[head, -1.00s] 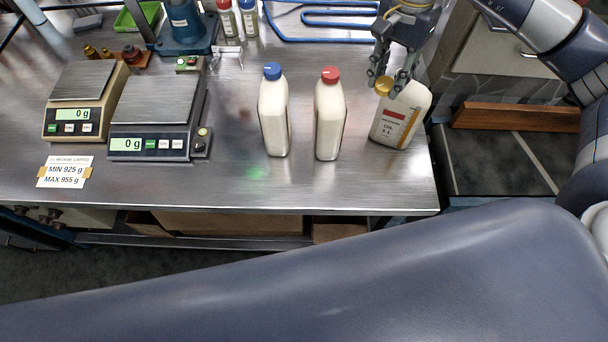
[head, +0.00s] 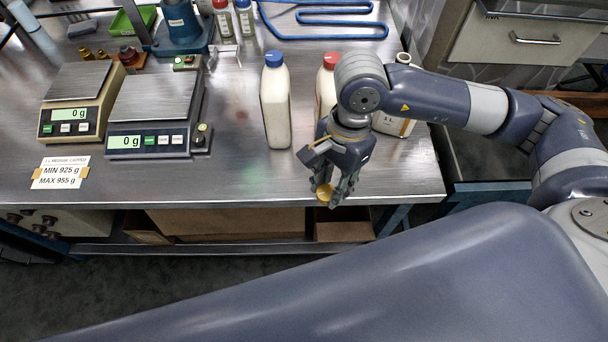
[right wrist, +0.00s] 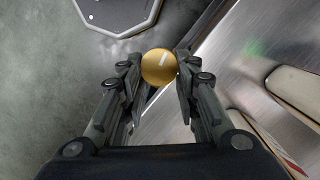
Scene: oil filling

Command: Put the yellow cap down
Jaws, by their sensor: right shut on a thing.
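The yellow cap (head: 325,193) is held between the fingertips of my right gripper (head: 332,190), near the table's front edge. The right wrist view shows the round cap (right wrist: 159,67) between both fingers of the gripper (right wrist: 158,75), with the floor and the table edge behind it. I cannot tell its exact height above the table. The white oil jug (head: 394,124) stands at the table's right end, partly hidden behind my right arm, its neck showing without a cap. My left gripper is not in view.
A blue-capped bottle (head: 275,104) and a red-capped bottle (head: 326,88) stand left of the jug, the latter partly behind my arm. Two scales (head: 152,141) reading 0 g stand at left, near a weight label (head: 60,173). The table (head: 220,180) is clear along its front middle.

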